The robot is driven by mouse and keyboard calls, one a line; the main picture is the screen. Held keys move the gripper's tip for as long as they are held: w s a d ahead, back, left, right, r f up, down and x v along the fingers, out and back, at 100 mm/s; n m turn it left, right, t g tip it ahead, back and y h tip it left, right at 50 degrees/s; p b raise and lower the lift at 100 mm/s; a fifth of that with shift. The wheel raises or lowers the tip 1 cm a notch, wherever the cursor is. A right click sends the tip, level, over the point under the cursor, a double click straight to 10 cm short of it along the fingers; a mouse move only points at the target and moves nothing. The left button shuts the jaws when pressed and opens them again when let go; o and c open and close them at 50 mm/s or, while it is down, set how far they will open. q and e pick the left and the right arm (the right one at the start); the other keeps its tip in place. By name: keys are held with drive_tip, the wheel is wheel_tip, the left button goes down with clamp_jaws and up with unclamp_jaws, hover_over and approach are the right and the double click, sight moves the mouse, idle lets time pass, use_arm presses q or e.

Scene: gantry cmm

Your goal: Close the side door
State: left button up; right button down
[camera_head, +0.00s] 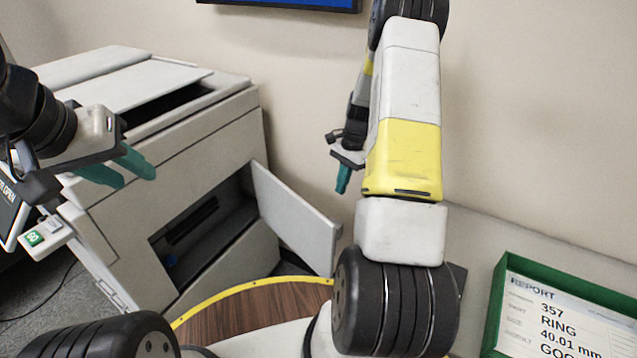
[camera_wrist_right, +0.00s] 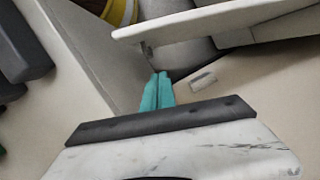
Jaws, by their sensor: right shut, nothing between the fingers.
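The side door (camera_head: 295,220) is a pale grey panel on the right side of the large grey machine (camera_head: 175,165). It stands swung open, away from the dark opening (camera_head: 205,230). My right gripper (camera_head: 343,180) is shut and empty, above and right of the door's outer end, apart from it. In the right wrist view its teal fingertips (camera_wrist_right: 160,76) are together, and a pale panel (camera_wrist_right: 215,20), apparently the door, lies beyond them. My left gripper (camera_head: 145,174) is open and empty in front of the machine's upper front, left of the opening.
A green-rimmed tray (camera_head: 497,300) with a report sheet lies on the grey table at right. A yellow-edged wooden round surface (camera_head: 250,312) is below the door. A small box with a green GO label (camera_head: 34,238) is at left. Wall stands behind.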

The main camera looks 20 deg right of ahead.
drive_tip(key=s+a+f, duration=0.2)
drive_tip(key=a+f, duration=0.4)
drive_tip(key=f, duration=0.3)
drive_tip(key=shift+s+f, duration=0.15)
drive_tip(key=shift+s, duration=0.2)
